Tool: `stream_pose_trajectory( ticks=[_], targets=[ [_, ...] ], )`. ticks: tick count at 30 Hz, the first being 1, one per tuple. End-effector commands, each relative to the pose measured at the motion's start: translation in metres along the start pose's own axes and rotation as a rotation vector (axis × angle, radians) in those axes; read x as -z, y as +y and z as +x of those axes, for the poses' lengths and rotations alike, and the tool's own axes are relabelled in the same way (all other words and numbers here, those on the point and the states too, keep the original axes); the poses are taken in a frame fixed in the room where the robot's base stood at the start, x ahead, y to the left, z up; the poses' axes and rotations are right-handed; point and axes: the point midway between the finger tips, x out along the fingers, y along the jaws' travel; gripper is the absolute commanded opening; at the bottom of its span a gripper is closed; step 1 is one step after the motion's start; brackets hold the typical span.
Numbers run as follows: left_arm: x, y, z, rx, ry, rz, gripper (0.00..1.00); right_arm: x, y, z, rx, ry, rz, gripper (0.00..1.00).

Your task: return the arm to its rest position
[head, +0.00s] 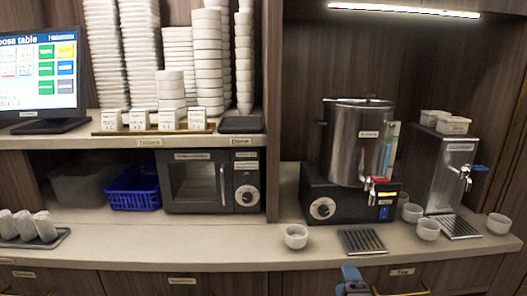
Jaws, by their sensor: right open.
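My right gripper (352,279) shows at the bottom edge, right of centre, as a small blue and dark shape. It is open, with nothing seen in it. It appears in front of the drawer fronts, below the counter (215,243) edge and apart from the cups. Most of my right arm is out of the frame. My left gripper is not in view.
A white cup (296,236) and a drip grate (362,242) sit near the counter's front edge. Behind stand a steel urn (352,145) and a tap dispenser (440,170), with several cups around them. A microwave (195,183) and blue basket (133,190) stand left.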

Motion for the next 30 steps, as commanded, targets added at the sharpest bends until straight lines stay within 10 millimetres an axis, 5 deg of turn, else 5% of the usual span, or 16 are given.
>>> stream_pose_trajectory(
  ticks=[4, 8, 15, 24, 30],
  targets=[
    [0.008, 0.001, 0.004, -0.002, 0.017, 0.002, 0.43, -0.003, -0.003, -0.006, 0.040, 0.005, 0.342, 0.64],
    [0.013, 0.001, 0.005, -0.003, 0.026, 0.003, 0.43, -0.013, -0.026, -0.030, 0.122, -0.023, 0.665, 0.64],
    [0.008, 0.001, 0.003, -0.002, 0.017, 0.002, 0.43, -0.045, -0.096, -0.118, 0.312, -0.187, 1.224, 0.64],
    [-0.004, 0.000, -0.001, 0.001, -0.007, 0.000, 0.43, -0.077, -0.158, -0.237, 0.457, -0.412, 1.405, 0.64],
    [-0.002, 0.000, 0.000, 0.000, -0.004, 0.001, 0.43, -0.087, -0.176, -0.277, 0.498, -0.483, 1.390, 0.64]
  ],
)
